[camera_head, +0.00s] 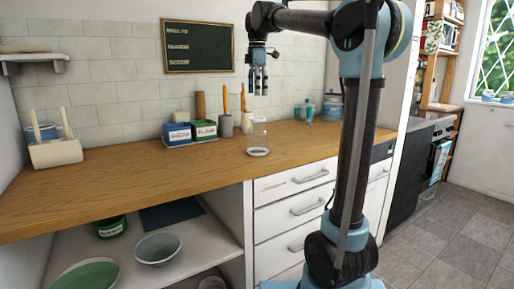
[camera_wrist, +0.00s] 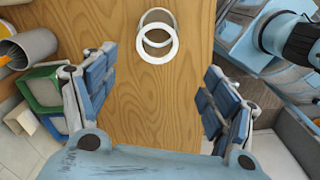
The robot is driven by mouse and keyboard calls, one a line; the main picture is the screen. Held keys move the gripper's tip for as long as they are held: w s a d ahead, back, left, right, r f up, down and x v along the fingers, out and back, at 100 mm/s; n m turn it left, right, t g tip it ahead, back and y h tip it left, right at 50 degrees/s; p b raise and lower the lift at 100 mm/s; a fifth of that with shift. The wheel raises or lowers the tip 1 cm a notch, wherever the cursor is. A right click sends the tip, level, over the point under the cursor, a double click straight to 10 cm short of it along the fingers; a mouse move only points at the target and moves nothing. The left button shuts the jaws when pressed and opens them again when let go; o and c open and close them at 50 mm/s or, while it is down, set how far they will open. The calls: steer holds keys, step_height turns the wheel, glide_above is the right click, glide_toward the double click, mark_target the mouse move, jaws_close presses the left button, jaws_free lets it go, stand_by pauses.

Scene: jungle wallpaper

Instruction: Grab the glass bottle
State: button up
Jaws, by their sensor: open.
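A clear glass bottle (camera_head: 257,137) stands upright on the wooden counter, near its front edge. From above, in the wrist view, it shows as two overlapping pale rings (camera_wrist: 158,57) at the top middle. My gripper (camera_head: 258,82) hangs above the counter, fingers pointing down, above the bottle and apart from it. In the wrist view my gripper (camera_wrist: 157,92) has its fingers spread wide, with only bare wood between them. The bottle lies beyond the gap between the fingers, toward the top of that picture.
Blue (camera_head: 177,134) and green (camera_head: 204,130) boxes and a grey utensil cup (camera_head: 226,126) stand left of the bottle. A small greenish bottle (camera_head: 308,113) is behind it to the right. The wooden counter (camera_head: 120,175) is clear at front left. White drawers (camera_head: 295,190) lie below.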

mark_target(258, 122)
steer(key=shift+w+f, duration=0.15)
steer(key=shift+f, duration=3.3)
steer(key=shift+w+f, duration=0.1)
steer(key=shift+f, duration=3.35)
steer(key=shift+c, duration=0.5)
steer(key=c, duration=1.7)
steer(key=shift+o, duration=0.2)
steer(key=shift+r, duration=0.15)
